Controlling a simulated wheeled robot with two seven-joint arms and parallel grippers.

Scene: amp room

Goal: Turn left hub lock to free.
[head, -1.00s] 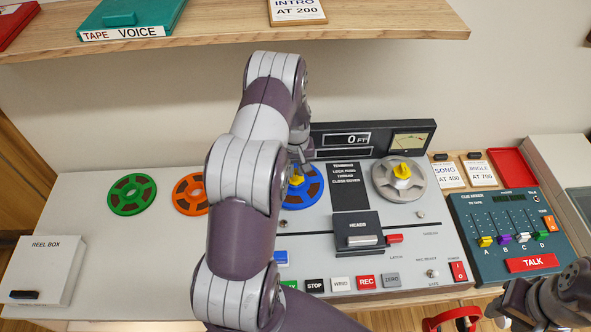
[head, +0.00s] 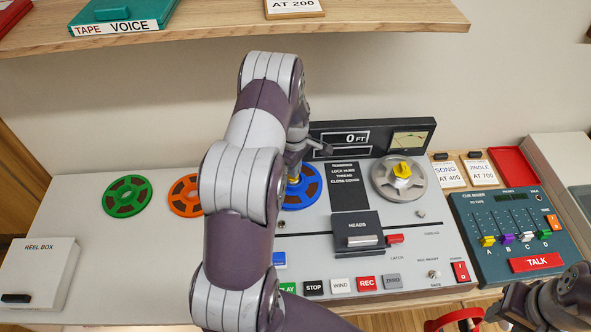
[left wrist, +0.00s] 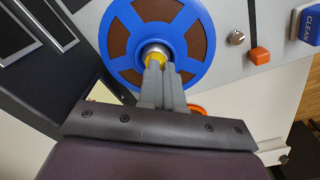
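The left hub lock (left wrist: 153,57) is a small yellow knob at the centre of a blue reel (left wrist: 112,27) on the tape machine. The reel also shows in the head view (head: 311,192), partly hidden by my left arm. My left gripper (head: 293,168) is at the yellow knob from above. In the left wrist view its fingers (left wrist: 159,68) are close together at the knob and look shut on it; they hide part of it. My right gripper (head: 494,311) is low at the right edge, away from the machine; its finger opening is unclear.
The black heads block (head: 357,225) and a button row lie in front. A cue mixer (head: 507,232) stands right, green (head: 128,196) and orange reels left. A wooden shelf (head: 370,22) hangs above.

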